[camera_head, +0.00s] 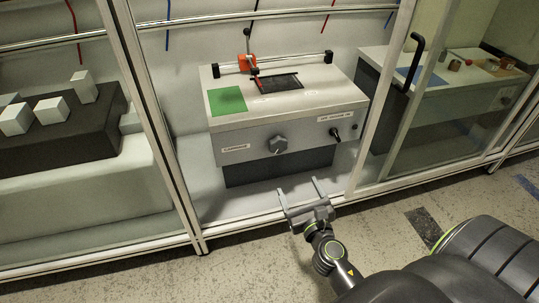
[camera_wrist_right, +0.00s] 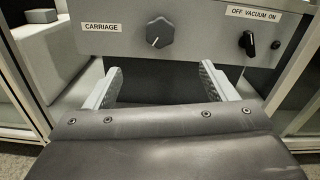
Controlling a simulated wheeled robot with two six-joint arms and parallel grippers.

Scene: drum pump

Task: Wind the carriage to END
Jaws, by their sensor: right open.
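The grey pump unit (camera_head: 240,138) stands in the middle bay. On its front is a dark faceted knob (camera_head: 278,144), labelled CARRIAGE in the right wrist view (camera_wrist_right: 160,33), with a pale pointer line toward the lower left. An orange-red carriage (camera_head: 246,63) sits on the rail (camera_head: 290,61) above the unit, left of the rail's middle. No END mark is readable. My right gripper (camera_head: 299,187) is open and empty, in front of and below the knob. Its two fingers also show in the wrist view (camera_wrist_right: 160,72), apart and not touching the knob. My left gripper is not in view.
A black vacuum switch (camera_head: 335,133) is right of the knob. A green pad (camera_head: 227,100) and dark slotted plate (camera_head: 280,82) are on the unit's top. Frame posts flank the bay (camera_head: 158,120). White blocks (camera_head: 50,110) lie on a dark block at left.

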